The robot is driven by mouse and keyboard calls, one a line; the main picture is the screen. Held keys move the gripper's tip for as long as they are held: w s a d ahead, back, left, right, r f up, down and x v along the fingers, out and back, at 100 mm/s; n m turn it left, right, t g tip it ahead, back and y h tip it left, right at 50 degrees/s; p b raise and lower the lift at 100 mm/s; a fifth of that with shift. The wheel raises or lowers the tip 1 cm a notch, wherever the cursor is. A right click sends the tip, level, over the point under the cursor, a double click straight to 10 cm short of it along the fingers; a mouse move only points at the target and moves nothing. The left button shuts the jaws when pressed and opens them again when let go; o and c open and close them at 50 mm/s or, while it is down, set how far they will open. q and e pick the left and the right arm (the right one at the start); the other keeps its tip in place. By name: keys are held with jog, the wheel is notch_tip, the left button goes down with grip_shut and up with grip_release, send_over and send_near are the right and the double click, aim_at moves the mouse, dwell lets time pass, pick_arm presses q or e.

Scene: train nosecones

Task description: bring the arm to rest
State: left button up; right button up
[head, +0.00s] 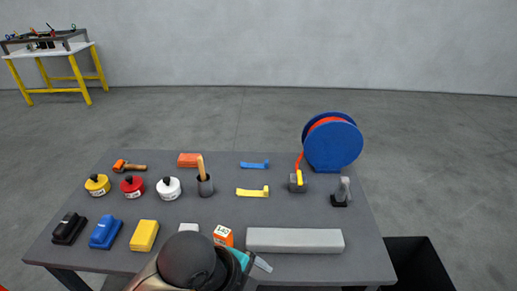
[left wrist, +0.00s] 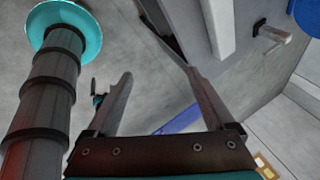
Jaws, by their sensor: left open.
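My left arm comes in at the bottom centre of the head view, in front of the table's near edge. Its dark rounded link hides part of that edge. My left gripper (head: 262,264) shows only in part, as a teal piece and a grey finger pointing right. In the left wrist view the gripper (left wrist: 158,74) has its two grey fingers spread apart, with nothing between them. My right gripper does not show in the head view.
The grey table (head: 300,215) holds a long grey block (head: 295,240), a blue reel (head: 332,143), an orange-white box (head: 223,236), a yellow block (head: 144,235) and several small pots and tools. A black bin (head: 418,264) stands right of it. A yellow-legged bench (head: 60,68) stands far left.

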pick_arm(q)
jog(key=s+a+f+n+y, duration=0.2)
jog(key=s+a+f+n, duration=0.15)
jog(key=a+n, duration=0.6)
jog(key=s+a+f+n+y, duration=0.25)
jog(key=s+a+n, duration=0.3)
jog(key=n, duration=0.75)
notch_tip(320, 180, down, 26)
jog(key=s+f+b, duration=0.1)
jog(key=b, duration=0.6)
jog(key=s+a+f+b, duration=0.1)
jog(key=s+f+b, duration=0.2)
jog(key=s+f, duration=0.4)
jog(key=s+a+f+g+b, duration=0.1)
jog(key=s+f+b, duration=0.3)
jog(key=s+f, duration=0.4)
notch_tip(320, 180, down, 7)
jog(key=shift+s+a+r+m+g, duration=0.1)
jog(key=shift+s+a+m+g, duration=0.2)
jog(key=shift+a+m, duration=0.2)
